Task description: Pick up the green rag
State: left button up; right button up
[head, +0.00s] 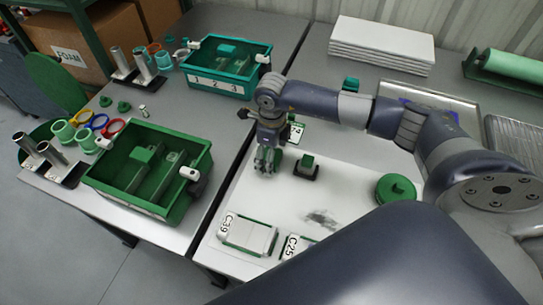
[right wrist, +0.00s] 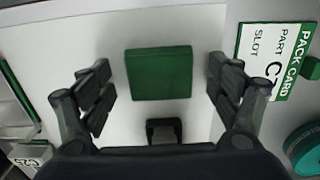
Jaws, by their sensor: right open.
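A square, folded-looking green piece, the green rag (right wrist: 160,73), lies on the white surface in the right wrist view. It sits between the two spread fingers with a gap on each side. My right gripper (right wrist: 160,90) is open and empty, pointing down over it. In the head view my right gripper (head: 267,162) hangs over the left part of the white board (head: 345,205) and mostly hides the rag. My left gripper is in no view.
A green round part (head: 396,189) and labelled trays (head: 249,235) lie nearby. Green bins (head: 150,165) stand on the left table.

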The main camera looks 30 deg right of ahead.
jog(key=shift+c, duration=1.4)
jog(key=c, duration=0.8)
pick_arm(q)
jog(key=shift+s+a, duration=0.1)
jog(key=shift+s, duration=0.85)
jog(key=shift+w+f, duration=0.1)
pick_arm(e)
jog(key=shift+r, duration=0.4)
notch_tip(320, 180, up, 8)
jog(key=shift+r+b, duration=0.25)
jog(key=shift+b, duration=0.3)
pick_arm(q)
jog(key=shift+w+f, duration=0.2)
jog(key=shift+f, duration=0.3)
pick_arm(e)
jog(key=shift+r, duration=0.35)
jog(key=shift+o, duration=0.6)
